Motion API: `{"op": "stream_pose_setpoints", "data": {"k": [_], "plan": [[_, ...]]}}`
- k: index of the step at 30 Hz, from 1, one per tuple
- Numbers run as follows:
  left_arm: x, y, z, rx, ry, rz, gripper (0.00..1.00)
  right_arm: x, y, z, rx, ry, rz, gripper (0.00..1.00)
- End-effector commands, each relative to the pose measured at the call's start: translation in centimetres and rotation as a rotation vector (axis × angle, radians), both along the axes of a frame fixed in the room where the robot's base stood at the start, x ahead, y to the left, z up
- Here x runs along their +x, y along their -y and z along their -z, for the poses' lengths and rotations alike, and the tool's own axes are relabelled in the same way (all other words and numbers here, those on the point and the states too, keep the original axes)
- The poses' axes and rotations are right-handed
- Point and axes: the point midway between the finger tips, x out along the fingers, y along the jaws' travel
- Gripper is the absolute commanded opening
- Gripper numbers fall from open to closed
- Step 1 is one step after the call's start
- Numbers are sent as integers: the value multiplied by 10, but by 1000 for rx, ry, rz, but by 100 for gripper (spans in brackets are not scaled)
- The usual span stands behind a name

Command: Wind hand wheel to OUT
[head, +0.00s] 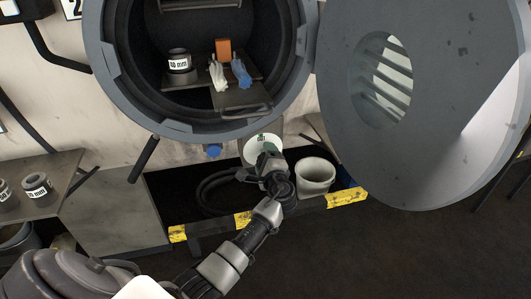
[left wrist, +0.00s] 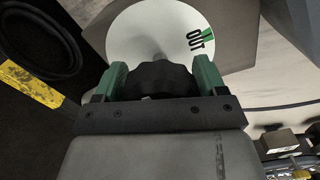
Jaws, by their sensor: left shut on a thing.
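The hand wheel (left wrist: 155,82) is a dark, lobed knob in front of a round white dial (left wrist: 135,28). The dial carries the word OUT and a green wedge mark, at its right side in the left wrist view. In the head view the dial (head: 253,147) shows below the round vessel, with the green mark near its top. My left gripper (head: 271,163) reaches it from below. In the left wrist view its green fingers (left wrist: 160,76) are shut on the wheel, one on each side. In the head view the gripper hides the wheel. My right gripper is not in view.
The open vessel (head: 104,55) holds a labelled dark cylinder (head: 179,61), an orange block (head: 223,48), and white and blue cloth-like pieces. Its big round door (head: 450,100) hangs open at right. A pale bucket (head: 315,176) and a black hose (head: 208,190) lie near my gripper.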

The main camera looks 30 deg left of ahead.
Motion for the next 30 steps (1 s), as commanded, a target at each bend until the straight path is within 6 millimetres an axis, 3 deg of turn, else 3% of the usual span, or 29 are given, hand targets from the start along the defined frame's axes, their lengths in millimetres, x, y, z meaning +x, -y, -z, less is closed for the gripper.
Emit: {"op": "stream_pose_setpoints", "data": {"k": [30], "plan": [[0,2,-2,616,-731,2,48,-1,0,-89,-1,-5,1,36]]}}
